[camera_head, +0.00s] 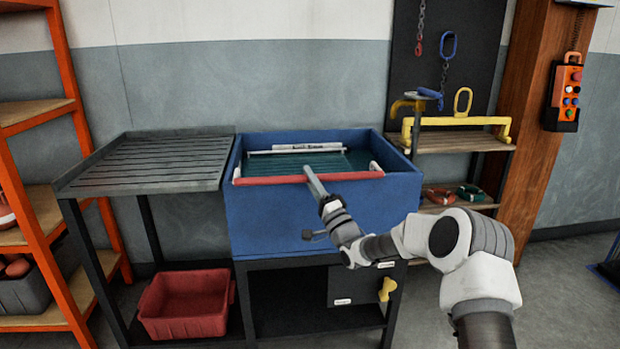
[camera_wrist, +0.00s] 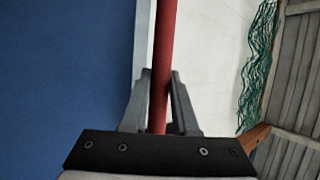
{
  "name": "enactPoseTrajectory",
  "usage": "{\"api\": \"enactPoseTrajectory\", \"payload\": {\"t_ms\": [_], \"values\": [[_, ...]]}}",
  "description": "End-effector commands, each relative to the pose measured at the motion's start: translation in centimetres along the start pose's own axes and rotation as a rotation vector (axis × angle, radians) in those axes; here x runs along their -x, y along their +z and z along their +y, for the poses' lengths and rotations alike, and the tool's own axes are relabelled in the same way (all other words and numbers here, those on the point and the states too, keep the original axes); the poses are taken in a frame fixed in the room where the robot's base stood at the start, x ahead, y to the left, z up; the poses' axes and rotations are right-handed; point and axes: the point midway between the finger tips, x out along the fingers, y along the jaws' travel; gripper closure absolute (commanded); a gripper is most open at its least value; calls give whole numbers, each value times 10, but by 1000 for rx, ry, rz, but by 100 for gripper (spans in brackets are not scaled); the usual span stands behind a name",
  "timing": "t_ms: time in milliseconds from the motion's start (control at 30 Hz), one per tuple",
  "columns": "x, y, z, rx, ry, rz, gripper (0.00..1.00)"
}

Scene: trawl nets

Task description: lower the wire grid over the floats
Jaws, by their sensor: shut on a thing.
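The blue tub (camera_head: 290,218) stands on a dark stand in the head view. A red bar (camera_head: 265,180) with white end pieces lies along its front rim; it looks like the front edge of the wire grid, but I cannot make out the wires. My gripper (camera_head: 307,172) reaches over the front rim to the bar's middle. In the wrist view my gripper (camera_wrist: 160,75) is shut on the red bar (camera_wrist: 163,35), one finger on each side. I cannot make out the floats in the tub. The tub's blue wall (camera_wrist: 60,80) fills the left of the wrist view.
A slatted grey table (camera_head: 150,163) adjoins the tub's left side. A wooden shelf (camera_head: 450,142) with a yellow bar (camera_head: 460,121) stands close on the right. A red crate (camera_head: 187,305) sits low at left. Green netting (camera_wrist: 258,65) shows in the wrist view.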

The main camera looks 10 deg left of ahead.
Motion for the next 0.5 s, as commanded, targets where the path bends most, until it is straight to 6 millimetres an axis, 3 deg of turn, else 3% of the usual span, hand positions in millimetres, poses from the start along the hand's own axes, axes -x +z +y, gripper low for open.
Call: {"api": "enactPoseTrajectory", "payload": {"t_ms": [467, 500], "values": [[8, 3, 12, -3, 10, -4, 100], [8, 4, 12, -3, 10, -5, 69]]}}
